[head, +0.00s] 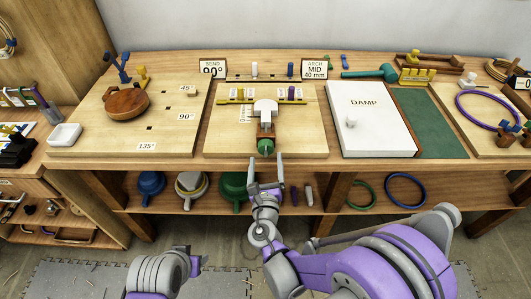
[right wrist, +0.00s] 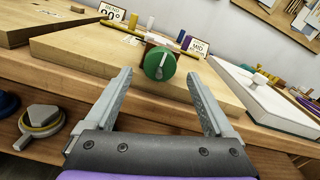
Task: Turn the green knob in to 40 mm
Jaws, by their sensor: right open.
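The green knob (head: 265,147) is on the front end of a small fixture on the middle wooden board (head: 222,143). In the right wrist view the knob (right wrist: 160,64) faces me, with a pale pointer mark on it. The fixture has a white block (head: 265,107) behind the knob and a yellow bar with pegs. A sign (head: 315,70) reads "ARCH MID 40 mm". My right gripper (head: 266,168) is open and empty in front of the knob, its fingers apart from it.
A white "DAMP" board (head: 375,135) lies right of the middle board. A board with a round brown wooden piece (head: 127,102) lies to the left. Under the bench edge a shelf holds blue, grey and green round formers (head: 192,184) and rings (head: 405,190).

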